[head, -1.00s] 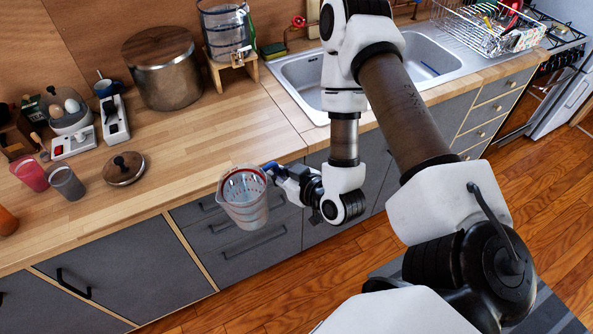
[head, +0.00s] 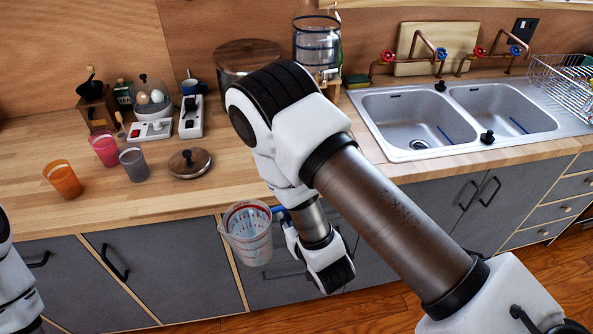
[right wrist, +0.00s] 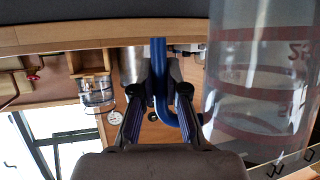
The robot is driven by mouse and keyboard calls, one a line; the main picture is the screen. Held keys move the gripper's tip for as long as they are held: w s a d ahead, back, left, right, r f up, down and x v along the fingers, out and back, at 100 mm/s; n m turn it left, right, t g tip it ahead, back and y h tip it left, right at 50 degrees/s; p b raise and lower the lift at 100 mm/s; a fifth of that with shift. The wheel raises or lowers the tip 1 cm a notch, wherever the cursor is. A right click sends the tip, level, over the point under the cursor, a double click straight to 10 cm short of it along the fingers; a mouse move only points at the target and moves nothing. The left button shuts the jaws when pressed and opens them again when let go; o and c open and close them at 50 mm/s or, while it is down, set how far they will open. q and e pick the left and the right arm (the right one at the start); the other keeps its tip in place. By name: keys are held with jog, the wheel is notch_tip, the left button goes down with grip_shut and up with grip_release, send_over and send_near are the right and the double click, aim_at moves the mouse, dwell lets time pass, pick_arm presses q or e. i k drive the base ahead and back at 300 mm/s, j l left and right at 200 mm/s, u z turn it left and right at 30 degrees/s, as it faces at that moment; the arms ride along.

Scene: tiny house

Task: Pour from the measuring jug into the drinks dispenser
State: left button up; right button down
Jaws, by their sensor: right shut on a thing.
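The measuring jug (head: 247,238) is clear with red markings and a blue handle. It hangs in front of the counter edge, over the drawer fronts, roughly upright. My right gripper (head: 283,214) is shut on its handle; the right wrist view shows the fingers (right wrist: 158,92) around the blue handle, with the jug (right wrist: 258,95) beside them. I cannot tell how much liquid it holds. The drinks dispenser (head: 317,45), a clear jar with dark bands, stands on a wooden stand at the back of the counter, apart from the jug. It also shows in the right wrist view (right wrist: 96,93). My left gripper is out of view.
A large pot (head: 235,62) stands left of the dispenser, partly behind my right arm. The double sink (head: 410,115) is to the right. A lid (head: 189,163), grey cup (head: 133,163), pink cup (head: 104,148) and orange cup (head: 63,180) sit on the left counter.

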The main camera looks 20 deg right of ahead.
aim_at(316, 30)
jog(key=k+l, duration=0.1)
jog(key=l, duration=1.7)
jog(key=k+l, duration=0.15)
jog(key=l, duration=0.7)
